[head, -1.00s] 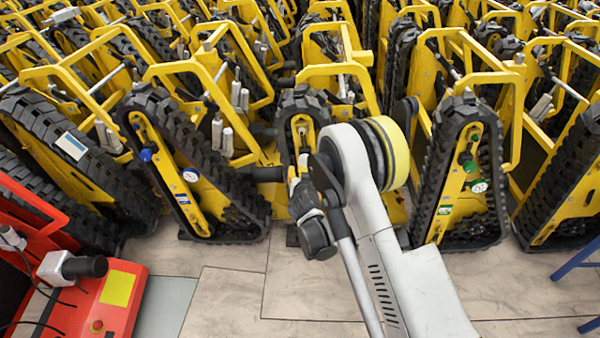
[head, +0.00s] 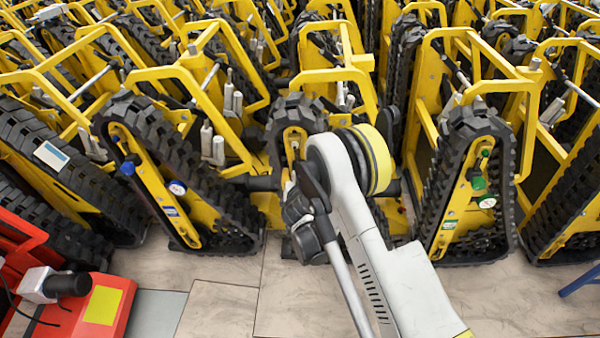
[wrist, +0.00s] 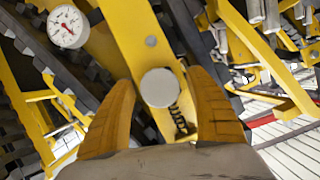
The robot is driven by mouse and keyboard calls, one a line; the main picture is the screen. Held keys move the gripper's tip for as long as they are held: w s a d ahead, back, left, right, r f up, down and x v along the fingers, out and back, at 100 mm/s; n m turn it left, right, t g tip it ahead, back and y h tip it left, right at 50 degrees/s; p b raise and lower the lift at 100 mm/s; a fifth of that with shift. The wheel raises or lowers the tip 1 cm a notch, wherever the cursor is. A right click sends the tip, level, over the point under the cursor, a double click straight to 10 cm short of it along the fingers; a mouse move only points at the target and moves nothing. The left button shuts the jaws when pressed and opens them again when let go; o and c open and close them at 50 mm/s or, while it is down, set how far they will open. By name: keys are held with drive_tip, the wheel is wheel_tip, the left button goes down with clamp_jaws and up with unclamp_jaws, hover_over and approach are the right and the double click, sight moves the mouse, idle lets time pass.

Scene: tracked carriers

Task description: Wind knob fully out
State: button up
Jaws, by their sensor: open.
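A pale grey round knob (wrist: 160,88) shows end-on in the wrist view, on a yellow carrier plate (wrist: 134,40). My gripper (wrist: 161,78) is open, with one orange finger on each side of the knob. Gaps show between the knob and both fingertips, and whether the fingers reach around it in depth I cannot tell. A black coil, like a spring, lies just below right of the knob. In the head view my arm reaches to the front of the middle tracked carrier (head: 296,112) and hides the knob and my fingertips.
A round white gauge (wrist: 67,25) with a red needle is at the upper left in the wrist view. Tracked carriers with blue (head: 128,168) and green (head: 479,183) knobs stand close on either side. A red machine (head: 95,305) is at lower left. Floor in front is clear.

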drive_tip(key=shift+s, duration=0.1)
drive_tip(key=shift+s, duration=0.1)
drive_tip(key=c, duration=1.2)
drive_tip(key=n+h, duration=0.1)
drive_tip(key=n, duration=0.1)
drive_tip(key=shift+n+h, duration=0.3)
drive_tip(key=shift+h, duration=0.1)
drive_tip(key=n+h, duration=0.2)
drive_tip(key=n, duration=0.1)
drive_tip(key=n+t+h, duration=0.1)
drive_tip(key=n+h, duration=0.1)
drive_tip(key=n, duration=0.1)
drive_tip(key=shift+n, duration=0.3)
drive_tip(key=shift+r+n+t+h, duration=0.1)
drive_tip(key=shift+n+t+h, duration=0.55)
drive_tip(key=shift+n, duration=1.05)
